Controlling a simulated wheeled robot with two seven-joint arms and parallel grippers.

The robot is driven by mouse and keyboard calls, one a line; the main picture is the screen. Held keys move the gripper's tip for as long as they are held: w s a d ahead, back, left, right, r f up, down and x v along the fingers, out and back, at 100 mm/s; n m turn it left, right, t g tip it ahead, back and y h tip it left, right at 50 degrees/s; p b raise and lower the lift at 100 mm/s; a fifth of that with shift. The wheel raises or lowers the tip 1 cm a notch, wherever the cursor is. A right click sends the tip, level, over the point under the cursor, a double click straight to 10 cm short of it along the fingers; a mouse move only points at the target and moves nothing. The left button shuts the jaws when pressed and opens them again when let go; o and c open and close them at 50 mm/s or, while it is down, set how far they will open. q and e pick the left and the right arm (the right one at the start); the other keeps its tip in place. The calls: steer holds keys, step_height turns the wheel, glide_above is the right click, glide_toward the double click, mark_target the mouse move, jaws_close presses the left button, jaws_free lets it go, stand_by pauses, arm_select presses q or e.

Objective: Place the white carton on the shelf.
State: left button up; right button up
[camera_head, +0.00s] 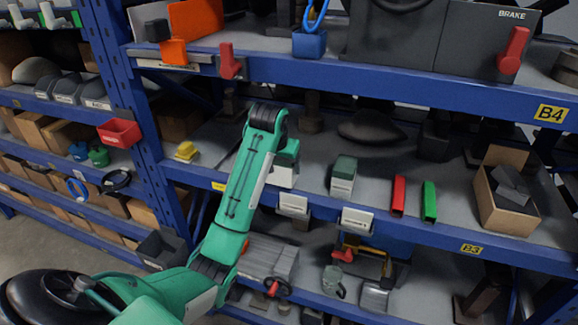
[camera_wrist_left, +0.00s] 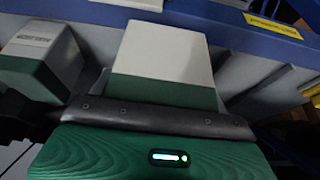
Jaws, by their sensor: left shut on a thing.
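A white carton with a green part (camera_wrist_left: 160,55) fills the middle of the left wrist view, just beyond the dark bar of my left gripper (camera_wrist_left: 155,115). My left gripper is shut on it. In the head view the carton's white side (camera_head: 282,177) shows below the green hand of my left gripper (camera_head: 288,150), over the blue-edged middle shelf (camera_head: 460,238). My arm partly covers the hand, and the fingertips are hidden. I cannot tell whether the carton touches the shelf. My right gripper is not in view.
A similar green and white carton (camera_head: 343,176) stands to the right on the same shelf and a green and white box (camera_wrist_left: 42,60) shows in the wrist view. Red (camera_head: 398,195) and green (camera_head: 429,201) bins and an open cardboard box (camera_head: 497,190) stand farther right. The upper shelf (camera_head: 380,85) overhangs.

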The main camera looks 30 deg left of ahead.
arm_select(q)
steer(key=w, duration=0.1)
steer(key=w+a+p, duration=0.1)
steer(key=w, duration=0.1)
steer(key=w+p, duration=0.1)
steer(key=shift+w+a+r, duration=0.15)
steer(key=shift+w+r, duration=0.25)
steer(key=shift+w+a+f, duration=0.1)
steer(key=shift+w+f, duration=0.05)
steer(key=shift+w, duration=0.4)
step_height(320, 180, down, 3)
steer(key=p, duration=0.3)
steer(key=shift+f, duration=0.3)
steer(key=shift+f, duration=0.1)
steer(key=o, duration=1.1)
steer(key=shift+f, duration=0.1)
